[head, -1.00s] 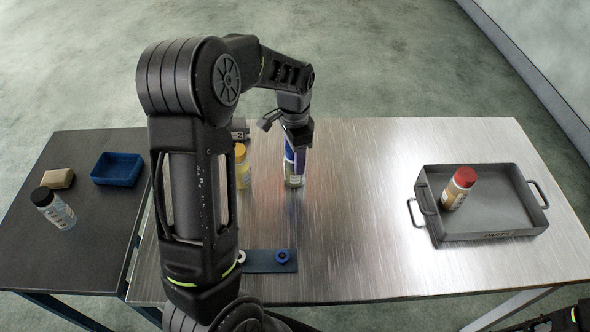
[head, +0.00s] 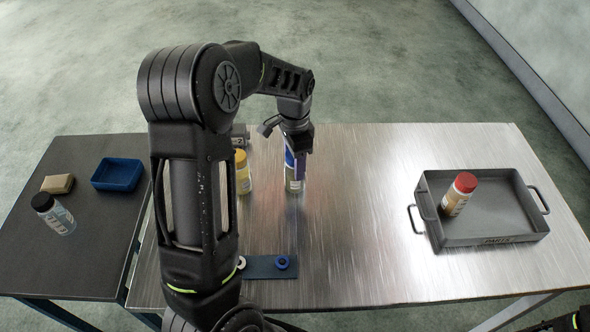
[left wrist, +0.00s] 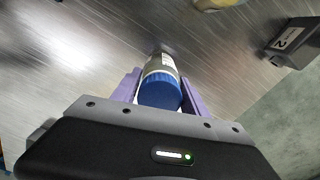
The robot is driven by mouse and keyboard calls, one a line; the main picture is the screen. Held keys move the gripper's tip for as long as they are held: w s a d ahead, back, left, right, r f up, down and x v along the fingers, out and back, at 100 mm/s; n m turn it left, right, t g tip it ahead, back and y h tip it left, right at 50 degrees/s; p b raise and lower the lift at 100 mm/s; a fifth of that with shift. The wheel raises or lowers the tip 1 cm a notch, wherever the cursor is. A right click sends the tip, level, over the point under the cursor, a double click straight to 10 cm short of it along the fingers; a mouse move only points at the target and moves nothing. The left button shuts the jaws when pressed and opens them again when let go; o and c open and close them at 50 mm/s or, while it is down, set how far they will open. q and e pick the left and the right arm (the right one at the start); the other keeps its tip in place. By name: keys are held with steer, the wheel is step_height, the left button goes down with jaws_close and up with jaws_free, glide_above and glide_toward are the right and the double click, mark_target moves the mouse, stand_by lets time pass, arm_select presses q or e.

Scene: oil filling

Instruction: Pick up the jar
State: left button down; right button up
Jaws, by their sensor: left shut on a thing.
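A jar with a blue cap (left wrist: 160,92) stands between the two purple fingers of my left gripper (left wrist: 158,88) in the left wrist view. In the head view my left gripper (head: 297,165) comes down on this jar (head: 291,185) from above and is shut on it. The jar is upright, with its base at or very near the metal table; I cannot tell any gap. The fingers hide part of its side. A yellow-capped jar (head: 243,178) stands just left of it, partly behind my arm. My right gripper is not in view.
A grey tray (head: 500,232) on the right holds a red-capped jar (head: 458,195). A black-capped jar (head: 55,215), a tan block (head: 57,184) and a blue bin (head: 117,173) are on the dark table at left. A blue strip (head: 268,267) holds caps. The metal table's middle is clear.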

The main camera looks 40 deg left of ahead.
arm_select(q)
step_height(320, 180, up, 10)
steer(key=shift+r+b, duration=0.1)
steer(key=shift+b, duration=0.55)
stand_by(0.3)
